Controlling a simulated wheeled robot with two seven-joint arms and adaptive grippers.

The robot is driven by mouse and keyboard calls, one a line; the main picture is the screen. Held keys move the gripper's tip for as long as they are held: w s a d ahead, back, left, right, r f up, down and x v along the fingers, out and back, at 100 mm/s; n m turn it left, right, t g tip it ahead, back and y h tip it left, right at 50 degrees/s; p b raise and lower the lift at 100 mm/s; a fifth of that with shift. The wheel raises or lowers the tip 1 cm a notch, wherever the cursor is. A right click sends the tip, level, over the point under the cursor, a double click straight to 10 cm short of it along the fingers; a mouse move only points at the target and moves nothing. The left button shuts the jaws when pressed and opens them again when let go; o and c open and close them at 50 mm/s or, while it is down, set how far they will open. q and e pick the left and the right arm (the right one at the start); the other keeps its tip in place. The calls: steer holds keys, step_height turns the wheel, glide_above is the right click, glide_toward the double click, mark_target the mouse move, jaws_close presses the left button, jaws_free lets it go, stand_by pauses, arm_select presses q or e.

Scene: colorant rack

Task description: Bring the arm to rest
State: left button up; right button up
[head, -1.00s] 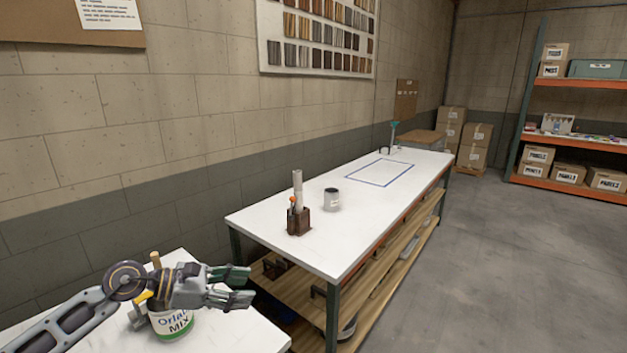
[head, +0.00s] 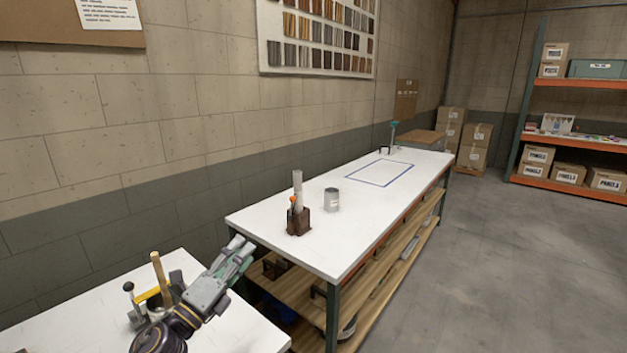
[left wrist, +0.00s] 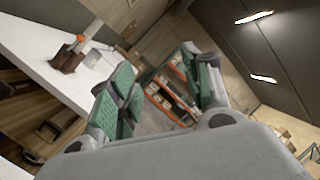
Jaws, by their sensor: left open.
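My left gripper (head: 236,258) is in the lower left of the head view, over the right part of the near white table (head: 240,331). It points up and toward the long workbench and holds nothing. In the left wrist view its two green-padded fingers (left wrist: 163,92) stand apart with empty space between them. Part of my left arm hides the labelled can on the near table. My right gripper does not show in either view.
A wooden stick and a yellow-handled tool (head: 150,294) stand by my left arm. The long white workbench (head: 285,255) holds a brown tool holder (head: 299,222), a grey can (head: 332,200) and a blue-outlined area (head: 380,173). Open floor (head: 480,270) lies to the right.

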arm_select(q)
steer(key=s+a+f+n+g+y, duration=0.25)
steer(key=a+f+n+y, duration=0.3)
steer(key=f+n, duration=0.4)
steer(key=s+a+f+n+g+y, duration=0.2)
steer(key=s+a+f+n+y, duration=0.15)
steer(key=f+n+y, duration=0.55)
steer(key=s+d+f+n+g+h, duration=0.2)
steer(key=s+f+n+g, duration=0.25)
steer(key=s+f, duration=0.35)
steer(key=s+d+f+n+g+h, duration=0.2)
steer(key=s+f+n+g, duration=0.3)
steer(key=s, duration=0.6)
step_height(320, 180, down, 33)
steer(key=s+m+g, duration=0.1)
steer(key=s+g, duration=0.1)
steer(key=s+a+f, duration=0.2)
steer(key=s+f, duration=0.8)
steer(key=s, duration=0.1)
steer(key=s+a+f+g, duration=0.1)
steer(key=s+a+f, duration=0.2)
steer(key=s+f, duration=0.7)
steer(key=shift+s+a+g, duration=0.3)
steer(key=shift+s, duration=0.45)
